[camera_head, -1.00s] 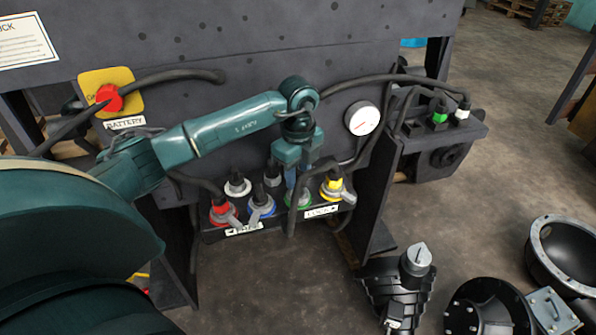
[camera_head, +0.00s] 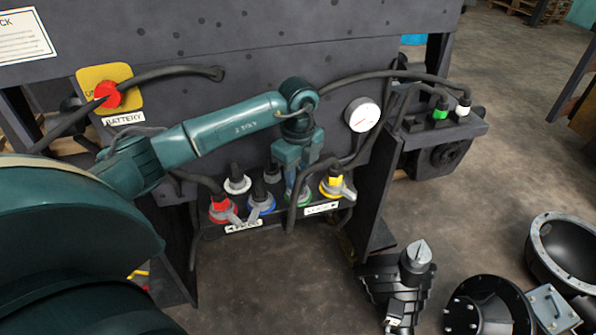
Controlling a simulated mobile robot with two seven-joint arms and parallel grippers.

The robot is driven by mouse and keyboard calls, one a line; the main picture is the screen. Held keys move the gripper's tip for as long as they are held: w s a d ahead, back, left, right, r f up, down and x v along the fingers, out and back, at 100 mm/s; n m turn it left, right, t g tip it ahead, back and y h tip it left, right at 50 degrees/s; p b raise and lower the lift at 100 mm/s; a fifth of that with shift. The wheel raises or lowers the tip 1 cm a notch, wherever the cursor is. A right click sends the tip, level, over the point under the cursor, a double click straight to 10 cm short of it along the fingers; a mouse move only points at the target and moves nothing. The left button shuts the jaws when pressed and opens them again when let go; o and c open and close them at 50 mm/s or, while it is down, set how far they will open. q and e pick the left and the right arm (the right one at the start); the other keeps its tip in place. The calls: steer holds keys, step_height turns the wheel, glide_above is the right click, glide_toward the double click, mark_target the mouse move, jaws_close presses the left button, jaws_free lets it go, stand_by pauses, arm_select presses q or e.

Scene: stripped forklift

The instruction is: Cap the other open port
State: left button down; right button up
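A dark port block (camera_head: 262,226) sits low on the forklift panel. It has a red port (camera_head: 222,211), a white one (camera_head: 237,184), a blue one (camera_head: 262,205), a yellow one (camera_head: 334,187) and a green one (camera_head: 304,198). Dark plugs or hoses stand in several of them. My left gripper (camera_head: 291,192) points down at the green port, just right of the blue one. Its fingers overlap the green port, and the hand hides much of it. I cannot tell if the fingers are closed or hold a cap. No loose cap is clearly visible. My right gripper is not in view.
A hose loops beside the gripper to the round gauge (camera_head: 363,116). Green (camera_head: 440,108) and white (camera_head: 463,107) connectors stand on the right bracket. A red battery switch (camera_head: 107,95) is at upper left. Black machine parts (camera_head: 487,306) lie on the floor at lower right.

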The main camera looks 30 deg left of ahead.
arm_select(q)
steer(key=shift+f, duration=0.4)
stand_by(0.5)
steer(key=shift+f+b, duration=0.45)
steer(key=shift+b, duration=0.05)
stand_by(0.3)
steer(key=c, duration=0.9)
jaws_free()
steer(key=shift+r, duration=0.1)
step_height(320, 180, up, 12)
steer(key=shift+f, duration=0.15)
steer(key=shift+r, duration=0.75)
